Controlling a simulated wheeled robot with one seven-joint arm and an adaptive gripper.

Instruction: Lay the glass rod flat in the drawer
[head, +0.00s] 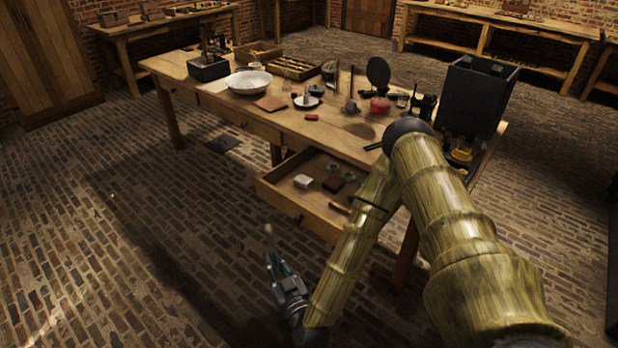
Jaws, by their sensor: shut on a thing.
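The drawer (277,198) is pulled open from the front of the wooden table. It holds a white block (303,181), a reddish-brown block (332,185), small round pale pieces (348,177) and a short stick-like piece (339,207). My gripper (271,258) is outside the drawer, in front of and below it in the picture, over the brick floor. It is shut on a thin, pale, see-through thing, which I take to be the glass rod (268,230). Only its pale upper end shows clearly, above the fingertips; the rest is hard to make out.
The tabletop (235,107) carries a white bowl (249,81), a partitioned wooden tray (294,68), a red object (380,105) and a tall dark box (476,98). My arm passes in front of the drawer's right side. The brick floor to the left is open.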

